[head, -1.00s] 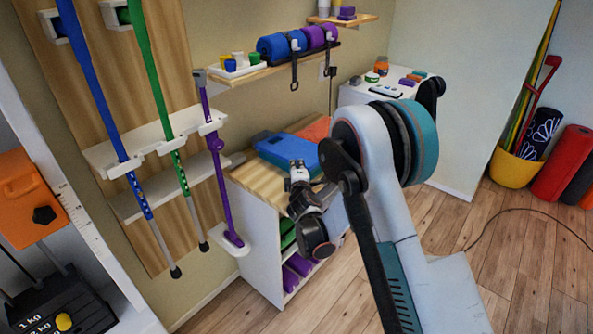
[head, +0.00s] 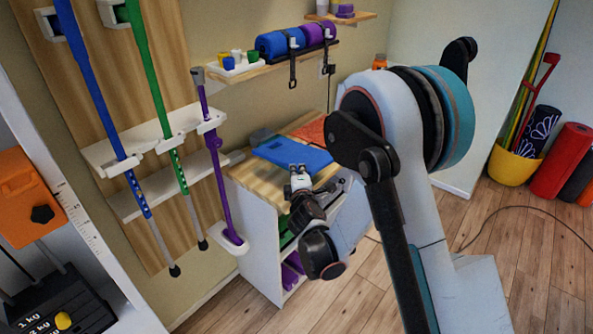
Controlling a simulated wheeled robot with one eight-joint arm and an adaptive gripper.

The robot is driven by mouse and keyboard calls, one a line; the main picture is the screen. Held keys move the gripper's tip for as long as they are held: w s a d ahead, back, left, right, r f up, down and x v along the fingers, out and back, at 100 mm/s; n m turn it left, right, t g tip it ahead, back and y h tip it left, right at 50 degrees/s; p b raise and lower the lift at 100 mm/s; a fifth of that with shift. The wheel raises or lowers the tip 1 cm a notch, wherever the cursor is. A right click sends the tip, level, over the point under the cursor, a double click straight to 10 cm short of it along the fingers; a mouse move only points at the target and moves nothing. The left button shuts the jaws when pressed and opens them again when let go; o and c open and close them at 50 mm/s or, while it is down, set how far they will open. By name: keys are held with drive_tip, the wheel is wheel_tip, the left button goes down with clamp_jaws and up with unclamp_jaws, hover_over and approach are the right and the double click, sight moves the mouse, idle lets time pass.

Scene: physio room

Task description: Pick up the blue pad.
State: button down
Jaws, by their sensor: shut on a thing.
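The blue pad (head: 291,151) is a flat blue slab over the wooden top of the low white cabinet (head: 262,177). My gripper (head: 300,171) is at the pad's near edge and is shut on it. The fingertips are small in this view, and the near edge between them is partly hidden. The pad looks close above the wooden top; I cannot tell whether its far side still touches it.
An orange item (head: 312,130) lies behind the pad on the cabinet top. A purple stick (head: 216,160) stands in a wall holder left of the cabinet. A shelf with blue (head: 272,45) and purple rolls hangs above.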

drive_tip(key=v, duration=0.6)
drive_tip(key=shift+r, duration=0.4)
idle(0.6)
